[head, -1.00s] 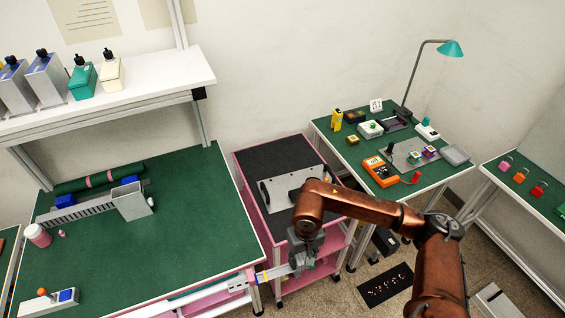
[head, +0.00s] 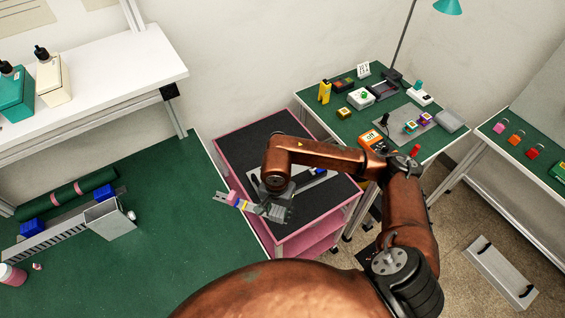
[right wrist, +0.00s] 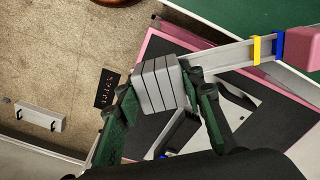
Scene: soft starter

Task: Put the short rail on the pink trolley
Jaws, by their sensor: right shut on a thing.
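The short rail (head: 238,202) is a pale grey bar with yellow, blue and pink bands. My right gripper (head: 272,210) is shut on it, and the rail sticks out to the left past the trolley's left edge. In the right wrist view the rail (right wrist: 235,54) extends right from between the green fingers (right wrist: 160,85). A grooved grey block also shows between those fingers. The pink trolley (head: 312,228) has a dark mat on top and stands below the gripper. I cannot tell whether the rail touches it. My left gripper is out of view.
A metal plate with handles (right wrist: 236,108) lies on the trolley mat, partly hidden by my arm. A green bench (head: 180,200) adjoins the trolley at left. A cluttered green table (head: 355,112) stands at right. The mat's back part is clear.

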